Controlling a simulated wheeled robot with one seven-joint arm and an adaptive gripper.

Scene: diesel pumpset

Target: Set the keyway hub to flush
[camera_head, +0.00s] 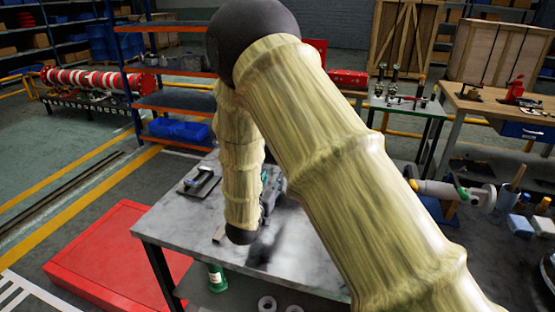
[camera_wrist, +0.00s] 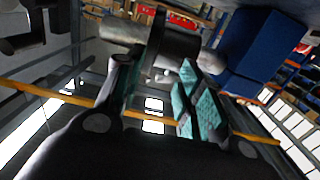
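My gripper (camera_wrist: 168,62) shows in the wrist view with its two fingers apart, teal pads on the right one. A dark round part (camera_wrist: 178,44), possibly the keyway hub, lies at or just beyond the fingertips. A pale grey cylinder (camera_wrist: 122,31) lies to its left. I cannot tell whether the fingers touch the dark part. In the head view my gripper (camera_head: 267,197) is partly hidden behind my arm, low over the grey worktable (camera_head: 190,240). The hub cannot be made out there, and whether it is flush cannot be seen.
A small dark tray (camera_head: 199,184) with a grey item lies on the table's left. A red platform (camera_head: 105,255) is on the floor at left. A shelf rack (camera_head: 165,104) with blue bins stands behind. A workbench (camera_head: 500,104) is at right. The table's left front is clear.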

